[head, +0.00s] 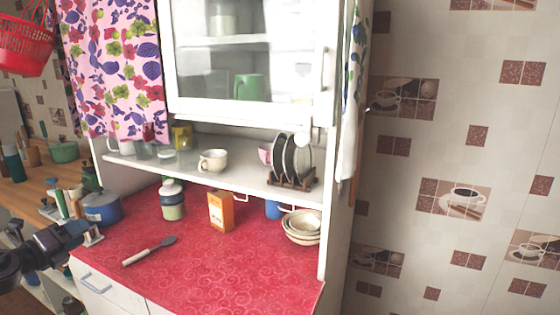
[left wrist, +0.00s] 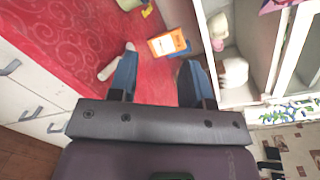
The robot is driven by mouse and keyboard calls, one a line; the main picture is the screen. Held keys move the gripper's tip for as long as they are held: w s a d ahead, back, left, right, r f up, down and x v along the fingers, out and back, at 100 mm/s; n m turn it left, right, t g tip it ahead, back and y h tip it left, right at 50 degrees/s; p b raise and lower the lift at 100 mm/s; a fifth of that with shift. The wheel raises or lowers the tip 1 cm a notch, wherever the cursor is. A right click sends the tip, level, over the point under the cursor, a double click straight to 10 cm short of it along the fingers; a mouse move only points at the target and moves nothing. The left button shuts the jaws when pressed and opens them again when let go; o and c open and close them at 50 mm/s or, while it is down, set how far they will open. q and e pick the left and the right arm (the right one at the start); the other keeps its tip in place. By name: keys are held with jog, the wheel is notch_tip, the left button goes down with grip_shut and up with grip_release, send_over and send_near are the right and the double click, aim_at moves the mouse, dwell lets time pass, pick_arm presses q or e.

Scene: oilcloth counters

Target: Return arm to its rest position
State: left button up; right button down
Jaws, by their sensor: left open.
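My left gripper (head: 92,237) is at the left edge of the red counter, its arm coming in from the left in the head view. In the left wrist view its two blue fingers (left wrist: 157,78) stand apart with nothing held between them. The counter's red oilcloth (head: 225,268) lies below and beyond it. A blue pot (head: 102,210) stands close to the gripper. My right gripper does not show in either view.
On the counter are a spatula (head: 149,251), an orange carton (head: 221,211), a stacked jar (head: 172,200) and nested bowls (head: 302,227). A shelf above holds a cup (head: 212,161) and a plate rack (head: 291,181). The counter's front middle is clear.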

pick_arm(q)
jog(key=a+n+t+y, duration=0.1)
jog(key=a+n+y, duration=0.85)
jog(key=n, duration=1.05)
jog(key=s+d+f+n+g, duration=0.1)
jog(key=s+d+f, duration=0.15)
jog(key=f, duration=0.25)
jog(key=s+d+f+n+g+h, duration=0.1)
jog(key=d+f, duration=0.2)
jog(key=f, duration=0.1)
jog(key=s+d+f+n, duration=0.1)
jog(key=s+d+f, duration=0.1)
jog(key=f, duration=0.3)
jog(key=s+d+f+n+g+h, duration=0.1)
jog(key=s+d+f+n, duration=0.1)
jog(key=s+d+f, duration=0.5)
jog(key=s+d+f+n+g+h, duration=0.1)
jog(key=s+d+f, duration=0.7)
jog(key=s+d, duration=1)
jog(key=shift+s+f+n+g+h, duration=0.25)
jog(key=shift+s+n+g+h, duration=0.1)
jog(key=shift+s+n+g, duration=0.55)
jog(key=shift+w+d, duration=0.1)
jog(key=shift+w, duration=0.1)
